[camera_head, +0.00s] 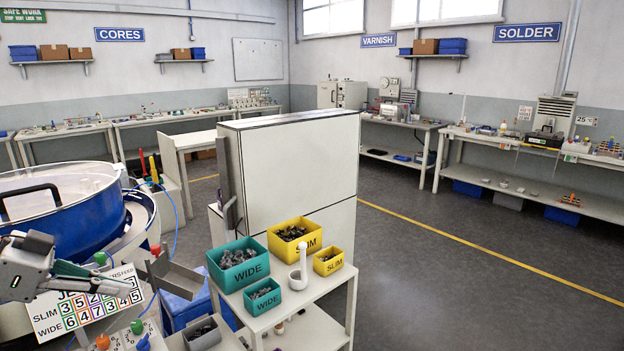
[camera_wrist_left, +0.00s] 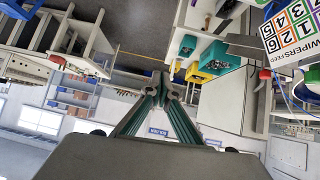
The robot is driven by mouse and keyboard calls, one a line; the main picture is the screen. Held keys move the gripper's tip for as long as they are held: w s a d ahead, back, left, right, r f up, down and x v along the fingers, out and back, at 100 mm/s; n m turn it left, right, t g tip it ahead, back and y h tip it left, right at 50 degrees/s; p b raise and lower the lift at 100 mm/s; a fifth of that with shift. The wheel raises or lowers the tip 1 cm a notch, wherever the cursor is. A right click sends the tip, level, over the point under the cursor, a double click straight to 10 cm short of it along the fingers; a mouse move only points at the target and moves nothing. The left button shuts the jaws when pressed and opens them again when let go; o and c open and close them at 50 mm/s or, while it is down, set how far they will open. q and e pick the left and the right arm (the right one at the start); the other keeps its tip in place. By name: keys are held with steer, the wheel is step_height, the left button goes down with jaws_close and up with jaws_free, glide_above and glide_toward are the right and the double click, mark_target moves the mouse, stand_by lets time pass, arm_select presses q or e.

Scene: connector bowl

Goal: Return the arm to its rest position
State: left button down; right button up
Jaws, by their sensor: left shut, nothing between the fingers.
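My left gripper (camera_head: 122,283) comes in from the left edge in the head view, its green fingers pointing right, in front of the number sign. In the left wrist view its fingertips (camera_wrist_left: 161,84) meet and hold nothing. The fingers are in the air, to the left of the small white table with the bins. My right gripper is not in view.
A blue bowl feeder (camera_head: 108,222) stands behind my left arm, with a metal chute (camera_head: 172,275) to the right of the fingers. A number sign (camera_head: 60,312) is beneath. Teal WIDE bins (camera_head: 240,273) and yellow SLIM bins (camera_head: 285,247) stand on a white table. Open floor lies right.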

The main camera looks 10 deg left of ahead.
arm_select(q)
steer(key=w+d+f+t+h, duration=0.15)
steer(key=d+f, duration=0.25)
steer(key=f, duration=0.4)
steer(key=w+d+f+t, duration=0.1)
steer(key=d+f+t, duration=0.15)
steer(key=f, duration=0.55)
steer(key=w+d+f+t, duration=0.1)
steer(key=d+f, duration=0.4)
steer(key=f, duration=0.3)
steer(key=s+d+f+n+y, duration=0.2)
steer(key=s+f, duration=0.4)
steer(key=f, duration=0.4)
steer(key=s+d+f+n+g+y, duration=0.1)
steer(key=s+d+f+y, duration=0.3)
steer(key=f, duration=0.6)
steer(key=shift+s+d+n, duration=0.5)
steer(key=shift+s+d, duration=0.5)
steer(key=shift+s, duration=0.15)
steer(key=shift+a, duration=0.1)
